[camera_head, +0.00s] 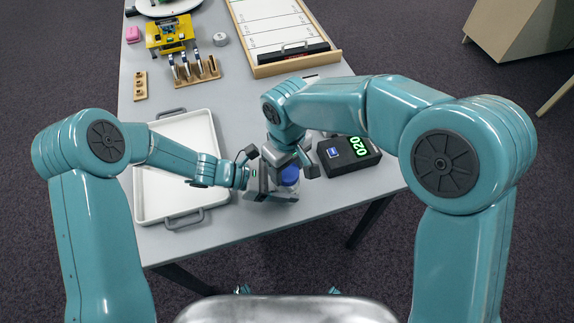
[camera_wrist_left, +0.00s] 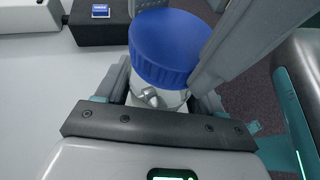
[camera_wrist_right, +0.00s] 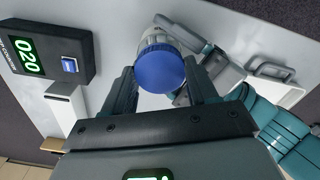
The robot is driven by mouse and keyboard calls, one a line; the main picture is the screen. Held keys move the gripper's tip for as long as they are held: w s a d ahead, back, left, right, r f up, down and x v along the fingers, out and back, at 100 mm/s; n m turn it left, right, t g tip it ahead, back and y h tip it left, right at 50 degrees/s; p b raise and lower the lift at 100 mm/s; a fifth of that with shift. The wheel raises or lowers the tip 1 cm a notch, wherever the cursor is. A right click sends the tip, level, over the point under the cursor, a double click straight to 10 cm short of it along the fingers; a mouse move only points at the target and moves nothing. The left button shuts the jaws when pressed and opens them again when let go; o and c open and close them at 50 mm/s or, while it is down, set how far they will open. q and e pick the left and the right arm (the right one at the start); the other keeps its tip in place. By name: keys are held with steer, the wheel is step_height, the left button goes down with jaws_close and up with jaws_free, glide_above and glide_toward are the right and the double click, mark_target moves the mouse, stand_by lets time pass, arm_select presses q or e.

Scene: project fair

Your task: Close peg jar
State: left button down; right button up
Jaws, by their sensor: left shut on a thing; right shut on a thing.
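The peg jar (camera_wrist_left: 155,100) is a clear jar with pale pegs inside, under a ribbed blue lid (camera_wrist_left: 170,48). The lid also shows in the head view (camera_head: 289,175) and from above in the right wrist view (camera_wrist_right: 160,70). It sits on the jar's mouth; I cannot tell how tightly. My left gripper (camera_head: 268,188) is shut around the jar body from the left, below the lid. My right gripper (camera_wrist_right: 162,85) comes from above and is shut on the lid, with a finger on each side. The grippers hide much of the jar in the head view.
A white tray (camera_head: 143,200) with grey handles lies left of the jar. A black counter box (camera_head: 338,166) reading 020 stands close on the right. A wooden framed board (camera_head: 315,30), a tool rack (camera_head: 205,75) and a yellow device (camera_head: 170,35) are farther back. The table's front edge is near.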

steer(key=m, duration=0.5)
steer(key=shift+m, duration=0.3)
steer(key=m, duration=0.2)
steer(key=shift+m, duration=0.4)
steer(key=m, duration=0.9)
steer(key=shift+m, duration=0.4)
steer(key=o, duration=1.3)
steer(key=shift+c, duration=0.2)
arm_select(q)
steer(key=shift+c, duration=0.3)
jaws_free()
arm_select(e)
step_height(320, 180, up, 12)
arm_select(q)
steer(key=shift+a, duration=0.1)
